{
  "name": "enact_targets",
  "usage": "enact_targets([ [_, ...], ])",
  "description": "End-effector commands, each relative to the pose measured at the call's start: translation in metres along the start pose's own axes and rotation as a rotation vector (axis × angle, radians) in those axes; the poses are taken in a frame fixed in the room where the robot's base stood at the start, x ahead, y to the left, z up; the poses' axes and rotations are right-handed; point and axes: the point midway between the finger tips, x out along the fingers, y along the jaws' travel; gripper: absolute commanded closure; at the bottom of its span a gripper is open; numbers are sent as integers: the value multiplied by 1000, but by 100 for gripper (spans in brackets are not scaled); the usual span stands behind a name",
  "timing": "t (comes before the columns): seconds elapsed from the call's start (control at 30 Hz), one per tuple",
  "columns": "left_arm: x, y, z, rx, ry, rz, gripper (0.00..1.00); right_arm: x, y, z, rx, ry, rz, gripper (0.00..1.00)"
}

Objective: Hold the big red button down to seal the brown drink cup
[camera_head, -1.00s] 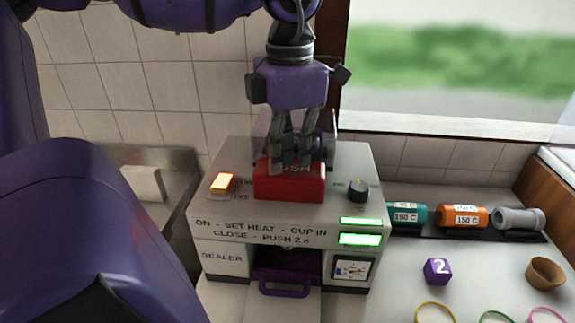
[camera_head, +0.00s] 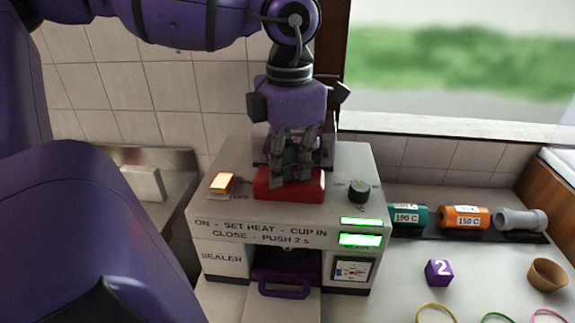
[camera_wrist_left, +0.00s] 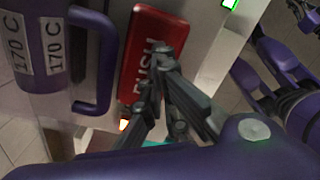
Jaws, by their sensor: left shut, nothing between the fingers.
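The sealer (camera_head: 225,222) stands on the counter with its big red button (camera_head: 312,190) on top. My left gripper (camera_head: 290,183) is shut and empty, pointing down with its fingertips on the button, which sits low. In the left wrist view the shut fingers (camera_wrist_left: 160,95) lie over the red button (camera_wrist_left: 143,38), partly hiding its word. The brown cup is not visible; the bay above the purple drawer handle (camera_head: 284,291) is dark.
An orange lit switch (camera_head: 222,183) and black dial (camera_head: 359,190) flank the button. Two green displays (camera_head: 361,239) glow.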

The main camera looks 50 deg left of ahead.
Motion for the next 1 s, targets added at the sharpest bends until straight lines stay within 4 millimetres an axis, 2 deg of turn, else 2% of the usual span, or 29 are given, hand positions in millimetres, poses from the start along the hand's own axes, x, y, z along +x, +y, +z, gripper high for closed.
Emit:
enact_targets([
  [1.0,10,-1,-2,-1,12,-8,100,1,0,4,1,-5,0,100],
])
